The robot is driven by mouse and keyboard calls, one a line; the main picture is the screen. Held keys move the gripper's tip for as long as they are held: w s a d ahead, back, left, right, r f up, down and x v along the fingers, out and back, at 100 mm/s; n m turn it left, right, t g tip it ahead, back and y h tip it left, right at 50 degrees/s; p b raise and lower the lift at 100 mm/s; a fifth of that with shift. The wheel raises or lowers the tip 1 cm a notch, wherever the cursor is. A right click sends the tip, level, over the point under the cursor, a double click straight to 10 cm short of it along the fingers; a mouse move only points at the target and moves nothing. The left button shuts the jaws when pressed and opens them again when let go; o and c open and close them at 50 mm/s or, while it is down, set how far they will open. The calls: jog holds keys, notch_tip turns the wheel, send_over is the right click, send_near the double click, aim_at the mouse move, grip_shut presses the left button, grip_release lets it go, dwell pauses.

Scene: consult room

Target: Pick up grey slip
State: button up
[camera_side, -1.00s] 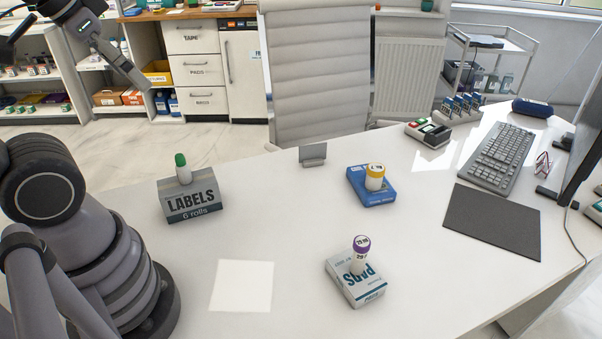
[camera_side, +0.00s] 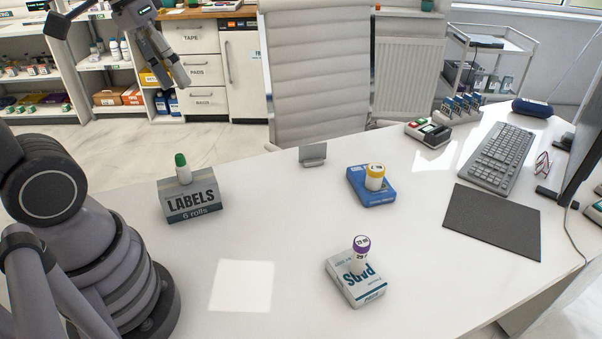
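The grey slip (camera_side: 312,152) is a small upright grey card near the far edge of the white desk, just in front of the chair. A small base shows at its foot. My gripper (camera_side: 173,82) is at the upper left, raised above and well to the left of the slip. Its two fingers point downward with a gap between them, and nothing is seen between them.
A LABELS box (camera_side: 190,194) with a green-capped vial stands left of the slip. A blue box (camera_side: 368,197) with a yellow-capped vial is to its right. A PADS box (camera_side: 347,287) with a purple-capped vial is nearer. The desk between is clear.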

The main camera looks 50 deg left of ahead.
jog(key=w+a+f+n+h, duration=0.1)
jog(key=w+f+n+h, duration=0.45)
jog(key=w, duration=0.55)
jog(key=w+a+f+n+h, duration=0.2)
jog(key=w+f+n+h, duration=0.4)
jog(key=w, duration=0.6)
jog(key=w+a+f+n+t, duration=0.6)
jog(key=a+f+n, duration=0.2)
jog(key=f, duration=0.4)
jog(key=n+t+y, duration=0.5)
jog(key=n+t, duration=0.2)
jog(key=n, duration=0.1)
send_near(313, 159)
jog(key=s+a+r, duration=0.1)
jog(key=r, duration=0.1)
jog(key=s+a+r, duration=0.1)
jog(key=r, duration=0.1)
jog(key=shift+s+a, duration=0.2)
jog(key=shift+s, duration=0.2)
jog(key=shift+w+d+f, duration=0.1)
jog(key=shift+w+f, duration=0.05)
jog(key=shift+w, duration=0.15)
jog(key=x, duration=1.3)
jog(key=shift+s+d+f, duration=0.15)
jog(key=shift+d, duration=0.1)
grip_shut()
